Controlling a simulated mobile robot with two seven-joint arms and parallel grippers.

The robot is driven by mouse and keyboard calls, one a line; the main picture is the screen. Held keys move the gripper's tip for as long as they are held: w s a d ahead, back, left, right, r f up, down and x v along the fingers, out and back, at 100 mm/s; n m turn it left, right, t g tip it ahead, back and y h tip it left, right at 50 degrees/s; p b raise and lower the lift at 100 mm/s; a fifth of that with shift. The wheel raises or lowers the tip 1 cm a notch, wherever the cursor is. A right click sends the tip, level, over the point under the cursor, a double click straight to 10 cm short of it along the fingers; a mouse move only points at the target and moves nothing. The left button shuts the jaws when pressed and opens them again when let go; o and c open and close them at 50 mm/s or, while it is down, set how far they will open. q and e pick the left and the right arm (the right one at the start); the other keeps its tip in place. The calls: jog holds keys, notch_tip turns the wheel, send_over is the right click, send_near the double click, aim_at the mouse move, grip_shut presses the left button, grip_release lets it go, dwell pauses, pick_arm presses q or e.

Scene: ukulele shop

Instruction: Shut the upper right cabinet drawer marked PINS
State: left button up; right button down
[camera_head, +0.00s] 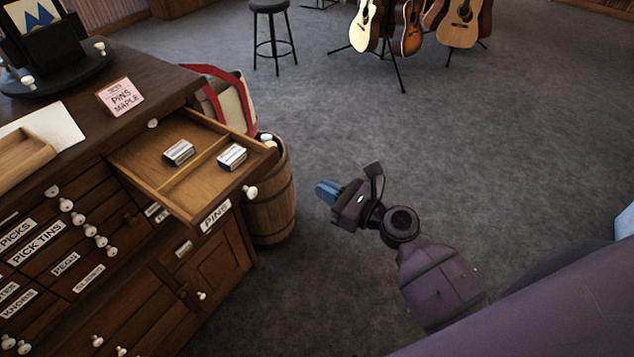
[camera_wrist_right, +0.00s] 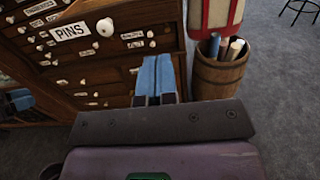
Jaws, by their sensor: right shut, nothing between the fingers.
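The PINS drawer (camera_head: 195,190) is pulled well out of the upper right of the dark wooden cabinet (camera_head: 60,130). It has a white label and a white round knob (camera_head: 251,191) on its front, and two small silver-and-dark boxes inside, parted by a divider. My right gripper (camera_head: 326,192), with blue fingers, is shut and empty, to the right of the drawer and apart from it. In the right wrist view the drawer front with its PINS label (camera_wrist_right: 70,31) and knob (camera_wrist_right: 105,27) is at the upper left, beyond the shut fingers (camera_wrist_right: 156,76).
A wooden barrel (camera_head: 270,200) stands on the floor beside the cabinet, close to the open drawer, with a bag with red straps (camera_head: 230,100) behind it. A stool (camera_head: 270,35) and guitars on stands (camera_head: 410,30) are farther back. Grey floor is clear around my right arm.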

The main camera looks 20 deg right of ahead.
aim_at(271, 163)
pick_arm(q)
jog(key=shift+w+r, duration=0.3)
jog(key=shift+r, duration=0.1)
pick_arm(e)
jog(key=x, duration=1.2)
jog(key=shift+w, duration=0.1)
pick_arm(q)
jog(key=shift+s+f, duration=0.15)
pick_arm(e)
jog(key=shift+w, duration=0.1)
